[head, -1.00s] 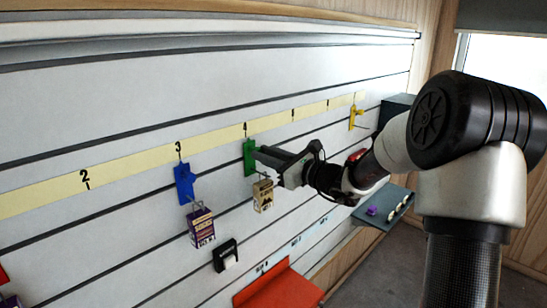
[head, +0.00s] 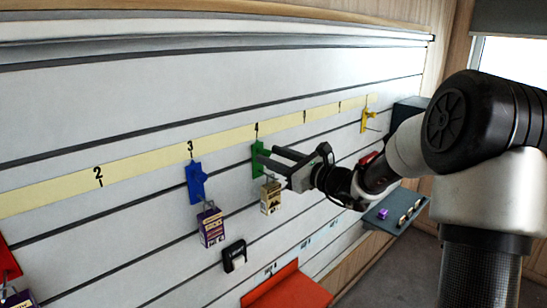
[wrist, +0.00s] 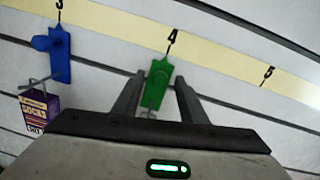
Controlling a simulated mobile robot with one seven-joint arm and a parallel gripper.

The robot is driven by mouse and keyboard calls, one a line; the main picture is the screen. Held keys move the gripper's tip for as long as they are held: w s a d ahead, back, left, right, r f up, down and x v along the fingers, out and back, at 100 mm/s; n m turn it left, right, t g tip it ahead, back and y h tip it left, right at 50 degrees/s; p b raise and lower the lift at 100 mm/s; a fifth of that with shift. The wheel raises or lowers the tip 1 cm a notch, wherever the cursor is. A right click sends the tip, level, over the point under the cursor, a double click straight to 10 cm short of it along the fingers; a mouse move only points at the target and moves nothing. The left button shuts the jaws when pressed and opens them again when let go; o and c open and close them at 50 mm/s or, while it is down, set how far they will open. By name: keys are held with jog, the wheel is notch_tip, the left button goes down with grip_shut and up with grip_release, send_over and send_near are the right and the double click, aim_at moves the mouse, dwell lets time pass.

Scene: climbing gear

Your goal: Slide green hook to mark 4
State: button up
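The green hook (head: 258,159) sits on the slatted wall just under mark 4 (head: 256,128) of the yellow strip. In the wrist view the green hook (wrist: 157,84) has its top close below the tick of mark 4 (wrist: 171,38). A small beige box (head: 270,197) hangs from it in the head view. My gripper (head: 267,155) is open. In the wrist view my gripper (wrist: 155,95) has one finger on each side of the green hook, with the left finger near its edge and a gap on the right. Whether a finger touches the hook cannot be told.
A blue hook (head: 196,183) with a purple box (head: 211,227) hangs under mark 3. A yellow hook (head: 366,118) is far right. Below are a black clip-like item (head: 234,255), a red shelf (head: 288,289) and a grey shelf (head: 385,218) with small items.

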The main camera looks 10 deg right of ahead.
jog(key=v, duration=1.7)
jog(key=shift+b, duration=0.45)
jog(key=shift+s+d, duration=0.1)
